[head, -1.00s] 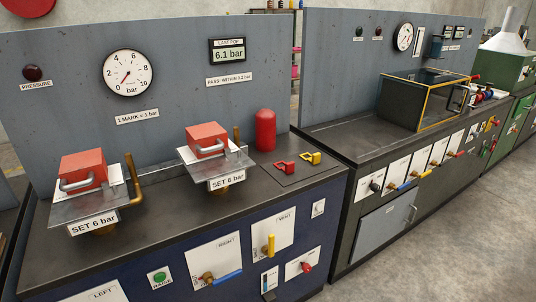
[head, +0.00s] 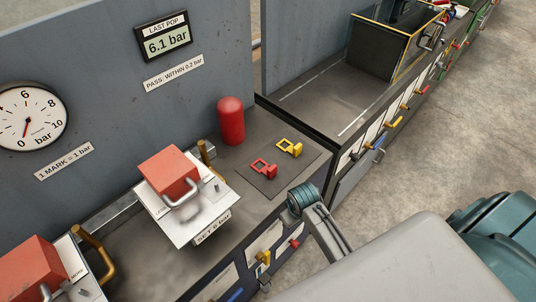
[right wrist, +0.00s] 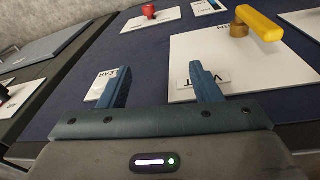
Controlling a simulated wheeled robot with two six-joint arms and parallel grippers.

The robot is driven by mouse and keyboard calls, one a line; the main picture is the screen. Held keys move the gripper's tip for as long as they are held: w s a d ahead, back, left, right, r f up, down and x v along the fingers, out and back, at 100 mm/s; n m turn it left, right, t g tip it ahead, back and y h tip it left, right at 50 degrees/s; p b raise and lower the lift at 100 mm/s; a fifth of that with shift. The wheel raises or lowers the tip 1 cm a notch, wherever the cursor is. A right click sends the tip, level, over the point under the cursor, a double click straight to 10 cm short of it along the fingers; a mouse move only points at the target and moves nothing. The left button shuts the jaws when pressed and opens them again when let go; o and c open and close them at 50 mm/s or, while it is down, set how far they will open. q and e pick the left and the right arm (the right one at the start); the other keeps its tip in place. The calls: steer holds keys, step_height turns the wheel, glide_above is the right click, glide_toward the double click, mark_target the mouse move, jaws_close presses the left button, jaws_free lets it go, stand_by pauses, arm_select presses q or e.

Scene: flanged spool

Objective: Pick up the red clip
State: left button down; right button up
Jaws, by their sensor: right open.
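The red clip (head: 262,168) lies on a dark square mat (head: 272,187) on the bench top, in the middle of the head view. A yellow clip (head: 289,148) lies beside it on the same mat, a little to the right and farther back. My right gripper (right wrist: 155,76) is open and empty in the right wrist view, with its two fingers apart in front of the bench's blue front panel. The red clip is not seen in the right wrist view. My left gripper is not in view.
A red cylinder (head: 231,120) stands behind the mat. A plate with a red block (head: 168,172) and handle stands to its left. The bench front has knobs and a yellow lever (right wrist: 259,25). A second bench with a yellow-edged box (head: 385,58) is beyond.

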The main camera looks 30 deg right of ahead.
steer(key=w+r+p, duration=0.3)
steer(key=r, duration=0.9)
steer(key=n+g, duration=0.2)
glide_toward(273, 168)
steer(key=shift+s+d+f+y, duration=0.1)
steer(key=shift+d+f+y, duration=0.05)
steer(key=shift+d+y, duration=0.2)
steer(key=shift+f, duration=0.1)
step_height(273, 168, down, 2)
steer(key=shift+f+b, duration=0.2)
steer(key=shift+b, duration=0.65)
steer(key=shift+f+p, duration=0.6)
steer(key=shift+f, duration=0.6)
step_height(273, 168, down, 5)
steer(key=p, duration=0.3)
steer(key=shift+a+r, duration=0.15)
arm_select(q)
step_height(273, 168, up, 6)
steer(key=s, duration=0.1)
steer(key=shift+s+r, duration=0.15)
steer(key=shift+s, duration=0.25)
arm_select(e)
steer(key=shift+f, duration=0.35)
